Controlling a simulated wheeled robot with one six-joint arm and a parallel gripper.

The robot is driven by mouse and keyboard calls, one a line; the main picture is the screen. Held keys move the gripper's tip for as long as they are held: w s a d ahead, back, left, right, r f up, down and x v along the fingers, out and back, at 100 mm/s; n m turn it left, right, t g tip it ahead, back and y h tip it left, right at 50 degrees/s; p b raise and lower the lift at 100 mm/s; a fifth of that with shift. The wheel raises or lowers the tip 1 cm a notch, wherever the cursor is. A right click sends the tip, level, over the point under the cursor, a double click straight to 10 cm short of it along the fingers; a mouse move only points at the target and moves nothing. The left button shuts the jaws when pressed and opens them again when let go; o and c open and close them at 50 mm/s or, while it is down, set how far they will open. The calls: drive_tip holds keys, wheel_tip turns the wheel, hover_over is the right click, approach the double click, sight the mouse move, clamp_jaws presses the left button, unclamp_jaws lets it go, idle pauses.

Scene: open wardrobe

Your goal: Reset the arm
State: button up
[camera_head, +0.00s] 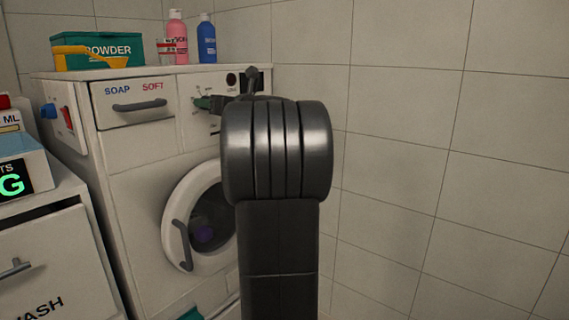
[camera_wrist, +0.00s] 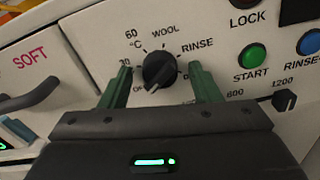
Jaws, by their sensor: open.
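My gripper (camera_wrist: 160,69) is open, with its two green fingers on either side of the black program dial (camera_wrist: 159,70) in the wrist view. A gap shows between each finger and the dial, and the fingers hold nothing. The dial has a pale pointer mark near its lower edge. Labels for 30, 60 °C, WOOL and RINSE surround it. In the head view my gripper (camera_head: 207,102) is small, in front of the washing machine's panel, partly hidden by my dark arm (camera_head: 277,155). The dial cannot be made out clearly there.
The washing machine (camera_head: 140,150) has a closed SOAP/SOFT drawer (camera_head: 132,103) and a round door (camera_head: 178,218). A powder box (camera_head: 118,48), pink bottle (camera_head: 177,37) and blue bottle (camera_head: 207,40) stand on top. A green START button (camera_wrist: 252,56) is right of the dial. Tiled wall lies right.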

drive_tip(key=m+p, duration=1.3)
drive_tip(key=m, duration=0.6)
drive_tip(key=shift+p, duration=0.3)
